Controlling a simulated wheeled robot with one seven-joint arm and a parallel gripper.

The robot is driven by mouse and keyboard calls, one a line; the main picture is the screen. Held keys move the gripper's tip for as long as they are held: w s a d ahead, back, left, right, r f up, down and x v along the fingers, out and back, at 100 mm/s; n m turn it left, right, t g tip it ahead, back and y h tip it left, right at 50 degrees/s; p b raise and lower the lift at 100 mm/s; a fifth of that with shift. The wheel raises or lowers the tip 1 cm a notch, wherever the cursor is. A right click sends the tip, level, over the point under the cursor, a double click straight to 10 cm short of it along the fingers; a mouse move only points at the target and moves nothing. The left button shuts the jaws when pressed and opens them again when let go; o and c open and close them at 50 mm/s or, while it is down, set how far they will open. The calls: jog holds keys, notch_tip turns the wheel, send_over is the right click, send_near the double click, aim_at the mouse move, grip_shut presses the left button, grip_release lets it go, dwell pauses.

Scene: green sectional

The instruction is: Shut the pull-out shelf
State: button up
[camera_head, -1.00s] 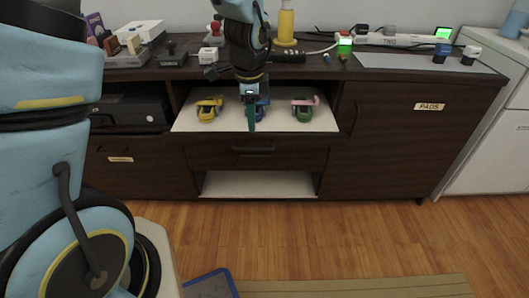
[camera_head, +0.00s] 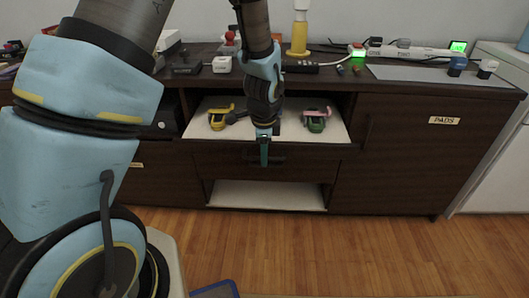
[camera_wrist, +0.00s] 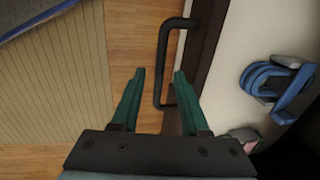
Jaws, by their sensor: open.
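The pull-out shelf (camera_head: 340,127) is a white board in the dark cabinet, pulled out, with a dark front panel (camera_head: 315,160) below its edge. The dark bar handle on that front shows in the wrist view (camera_wrist: 163,62). My gripper (camera_head: 264,163) is in front of the shelf front, fingers pointing down in the head view. In the wrist view its green fingers (camera_wrist: 158,72) are apart, with the lower end of the handle between them. Whether a finger touches the handle I cannot tell. My wrist hides part of the shelf and the handle in the head view.
A white lower shelf (camera_head: 268,196) is below. The wooden floor (camera_head: 350,250) in front is mostly clear.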

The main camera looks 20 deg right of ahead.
grip_shut()
dwell(1.4)
